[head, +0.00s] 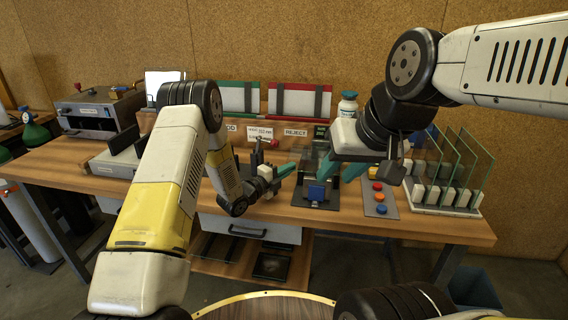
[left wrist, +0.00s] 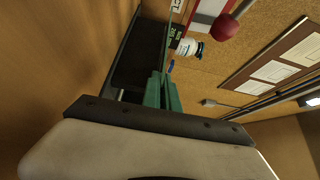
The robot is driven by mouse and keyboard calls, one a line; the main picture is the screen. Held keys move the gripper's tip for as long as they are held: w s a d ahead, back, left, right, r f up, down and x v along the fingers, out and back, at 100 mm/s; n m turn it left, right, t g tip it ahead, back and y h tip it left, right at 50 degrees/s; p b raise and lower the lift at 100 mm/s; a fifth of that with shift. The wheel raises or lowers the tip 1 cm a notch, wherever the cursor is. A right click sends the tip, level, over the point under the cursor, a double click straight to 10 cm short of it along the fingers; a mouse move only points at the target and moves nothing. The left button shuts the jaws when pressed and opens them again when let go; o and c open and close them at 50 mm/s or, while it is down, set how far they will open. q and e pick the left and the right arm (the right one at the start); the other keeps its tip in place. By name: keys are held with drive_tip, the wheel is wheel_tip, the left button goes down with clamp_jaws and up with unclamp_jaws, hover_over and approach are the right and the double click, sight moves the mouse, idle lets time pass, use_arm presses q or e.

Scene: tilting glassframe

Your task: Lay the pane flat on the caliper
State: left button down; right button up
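Several clear panes with green edges, one of them this pane (head: 478,165), stand upright in the rack at the right end of the bench; I cannot tell which is the task's pane. The caliper (head: 316,192), a dark stand with a blue block, is at the bench's front middle. My left gripper (head: 287,170) is just left of the caliper, its teal fingers close together, also in the left wrist view (left wrist: 163,92). My right gripper (head: 340,168) is above and right of the caliper, fingers apart, nothing clearly held.
A panel with coloured buttons (head: 379,198) lies between the caliper and the pane rack (head: 447,209). Green-edged (head: 239,98) and red-edged (head: 300,101) trays stand at the back, with a white bottle (head: 348,104) to their right. A grey machine (head: 100,108) stands at the left.

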use_arm(q)
drive_tip(key=c, duration=1.6)
unclamp_jaws()
drive_tip(key=shift+o, duration=0.2)
drive_tip(key=shift+f, duration=0.1)
drive_tip(key=shift+f, duration=0.1)
drive_tip(key=shift+s+a, duration=0.1)
drive_tip(key=v, duration=0.7)
drive_tip(key=shift+s+a, duration=0.2)
